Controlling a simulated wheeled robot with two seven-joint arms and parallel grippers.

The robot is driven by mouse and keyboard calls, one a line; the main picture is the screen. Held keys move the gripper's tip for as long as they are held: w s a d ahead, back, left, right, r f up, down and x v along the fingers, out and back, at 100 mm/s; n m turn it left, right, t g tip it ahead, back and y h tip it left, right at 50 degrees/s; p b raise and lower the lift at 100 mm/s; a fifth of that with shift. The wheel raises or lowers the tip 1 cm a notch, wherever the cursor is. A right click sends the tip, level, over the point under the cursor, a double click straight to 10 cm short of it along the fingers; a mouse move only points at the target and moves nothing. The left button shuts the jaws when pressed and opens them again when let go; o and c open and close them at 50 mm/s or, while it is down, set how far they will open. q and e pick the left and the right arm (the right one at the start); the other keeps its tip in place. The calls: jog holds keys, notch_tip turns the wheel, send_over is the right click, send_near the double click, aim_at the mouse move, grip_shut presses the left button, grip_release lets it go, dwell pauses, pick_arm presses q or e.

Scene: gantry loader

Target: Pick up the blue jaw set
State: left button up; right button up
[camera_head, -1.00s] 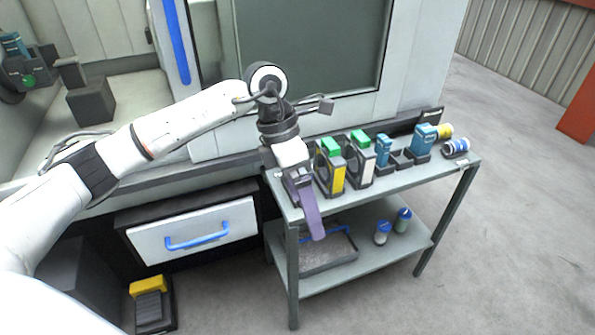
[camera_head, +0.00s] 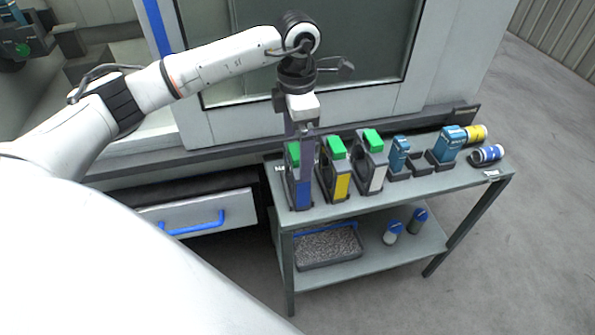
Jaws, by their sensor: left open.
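The blue jaw set (camera_head: 303,195) is a dark block with a blue front and a green top, standing upright at the left end of the cart's top shelf. My left gripper (camera_head: 299,150) points down over it, open, with long purple-grey fingers. One finger crosses in front of the block and partly hides its green top. The other finger shows to the left, behind. The picture does not show whether the fingers touch the block. My right gripper is not in view.
Similar yellow (camera_head: 341,184) and white (camera_head: 376,177) blocks stand close to the right. Teal items (camera_head: 448,143) in dark holders and two rolls follow. The lower shelf holds a grey tray (camera_head: 328,264) and two small bottles. The machine's window wall rises behind the cart.

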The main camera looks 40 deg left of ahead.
pick_arm(q)
jog(key=f, duration=0.2)
jog(key=f+p, duration=0.1)
jog(key=f, duration=0.1)
jog(key=shift+s+f, duration=0.2)
jog(key=shift+f, duration=0.4)
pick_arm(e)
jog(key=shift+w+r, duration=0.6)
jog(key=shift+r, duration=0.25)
pick_arm(q)
jog(key=shift+c, duration=0.4)
